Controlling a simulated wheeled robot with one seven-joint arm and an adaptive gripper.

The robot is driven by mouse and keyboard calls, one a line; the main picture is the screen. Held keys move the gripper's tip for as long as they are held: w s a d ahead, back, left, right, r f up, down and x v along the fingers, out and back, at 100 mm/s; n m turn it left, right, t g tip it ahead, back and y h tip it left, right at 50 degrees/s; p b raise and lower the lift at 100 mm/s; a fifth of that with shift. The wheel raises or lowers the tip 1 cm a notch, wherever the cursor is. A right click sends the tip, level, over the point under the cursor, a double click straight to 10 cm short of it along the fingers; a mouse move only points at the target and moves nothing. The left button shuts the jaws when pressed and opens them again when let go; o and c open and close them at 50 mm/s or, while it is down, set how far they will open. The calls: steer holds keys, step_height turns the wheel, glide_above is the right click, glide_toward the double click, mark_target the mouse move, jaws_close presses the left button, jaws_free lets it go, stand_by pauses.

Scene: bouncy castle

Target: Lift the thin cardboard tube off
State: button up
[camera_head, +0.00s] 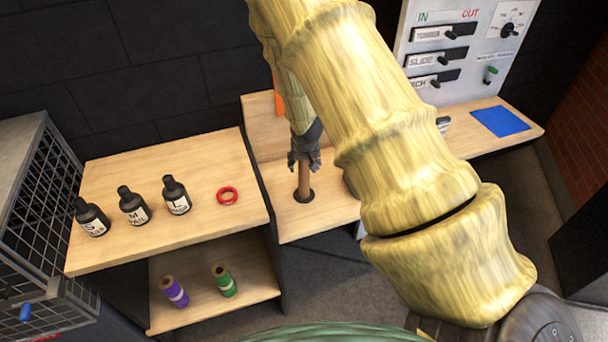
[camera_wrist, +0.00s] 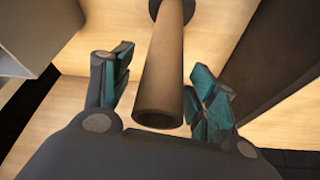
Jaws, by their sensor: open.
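The thin cardboard tube (camera_head: 304,180) is brown and stands upright on a dark round base (camera_head: 304,197) on the lower wooden shelf right of centre. In the wrist view the tube (camera_wrist: 160,80) runs from its dark base at the top edge down to its near end, between my fingers. My gripper (camera_head: 304,160) is at the tube's upper end in the head view. In the wrist view my gripper (camera_wrist: 163,88) is open, with one teal-padded finger on each side of the tube. A gap shows at the left finger; the right finger is very near the tube, and I cannot tell whether it touches.
Several black bottles (camera_head: 132,205) and a red ring (camera_head: 227,196) stand on the left table (camera_head: 150,250). Purple (camera_head: 174,291) and green (camera_head: 224,280) spools sit on its under-shelf. A control panel (camera_head: 460,50) and blue sheet (camera_head: 500,121) are at right. A dark upright panel (camera_head: 262,215) stands beside the tube's shelf.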

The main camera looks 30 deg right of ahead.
steer(key=shift+x, duration=1)
steer(key=shift+c, duration=0.4)
steer(key=c, duration=0.9)
steer(key=shift+c, duration=0.2)
steer(key=shift+r, duration=0.1)
step_height(320, 180, up, 18)
steer(key=b, duration=0.3)
